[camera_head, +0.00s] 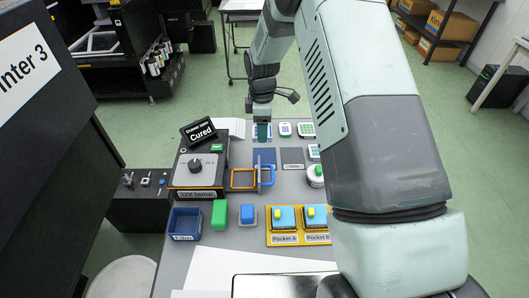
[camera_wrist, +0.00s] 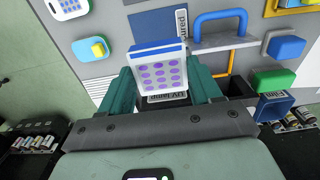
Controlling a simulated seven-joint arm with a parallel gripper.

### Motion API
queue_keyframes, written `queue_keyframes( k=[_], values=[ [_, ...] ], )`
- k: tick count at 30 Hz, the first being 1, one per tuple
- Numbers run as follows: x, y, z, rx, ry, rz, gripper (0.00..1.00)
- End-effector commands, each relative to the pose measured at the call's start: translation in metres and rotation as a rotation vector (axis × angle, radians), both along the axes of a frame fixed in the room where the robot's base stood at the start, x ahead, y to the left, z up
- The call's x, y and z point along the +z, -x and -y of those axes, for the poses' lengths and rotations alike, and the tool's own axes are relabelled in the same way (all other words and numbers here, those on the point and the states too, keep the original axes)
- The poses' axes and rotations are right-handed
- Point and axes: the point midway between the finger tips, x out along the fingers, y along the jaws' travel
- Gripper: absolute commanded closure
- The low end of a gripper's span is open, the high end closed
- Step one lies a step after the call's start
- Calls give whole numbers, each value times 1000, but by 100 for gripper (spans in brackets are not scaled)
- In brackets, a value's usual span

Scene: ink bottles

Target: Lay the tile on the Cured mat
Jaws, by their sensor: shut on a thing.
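My gripper (camera_wrist: 160,80) is shut on a white tile (camera_wrist: 158,72) with rows of purple dots and a blue edge. The tile is held up between the green fingers, tilted to the camera. In the head view my gripper (camera_head: 263,131) hangs at the far side of the table, and the tile cannot be made out there. A dark blue mat (camera_wrist: 152,22), beside a partly hidden label reading "ured", lies beyond the tile in the wrist view. It also shows in the head view (camera_head: 263,156), nearer than the gripper. The visible mat surface looks bare.
A grey mat (camera_head: 292,156) lies right of the blue one. Other dotted tiles (camera_head: 306,130) lie to the right.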

Motion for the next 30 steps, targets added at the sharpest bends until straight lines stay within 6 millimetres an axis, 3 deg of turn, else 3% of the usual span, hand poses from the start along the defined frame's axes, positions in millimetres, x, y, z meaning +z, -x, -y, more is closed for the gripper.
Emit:
queue_keyframes(
  k=[9,22,30],
  values=[
    [-49,-8,8,1,1,-3,62],
    [-96,-8,8,2,1,-2,62],
    [-99,-8,8,1,0,0,62]
  ],
)
